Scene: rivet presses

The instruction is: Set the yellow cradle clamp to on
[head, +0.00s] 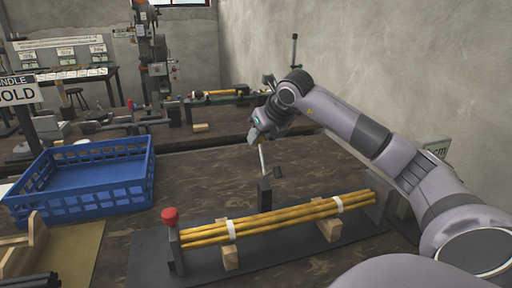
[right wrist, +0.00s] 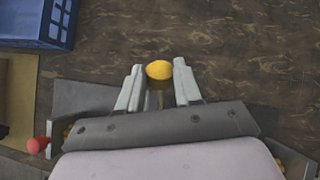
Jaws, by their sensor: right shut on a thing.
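A bundle of yellow rods (head: 280,217) lies in the cradle, with white bands around it. Behind its middle stands a dark clamp post (head: 265,193) with a thin pale lever (head: 262,158) rising nearly upright from it. My right gripper (head: 254,136) is at the top of this lever, above and behind the rods. In the right wrist view a round yellow knob (right wrist: 159,69) sits between the two pale fingers of the right gripper (right wrist: 158,80), which is shut on it. In the head view the knob is hidden by the gripper. My left gripper is not in view.
A red knob (head: 169,215) tops a post at the cradle's left end; it also shows in the right wrist view (right wrist: 35,146). A blue crate (head: 84,178) stands left on the table. Wooden blocks (head: 230,258) are under the rods. The wall is close at right.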

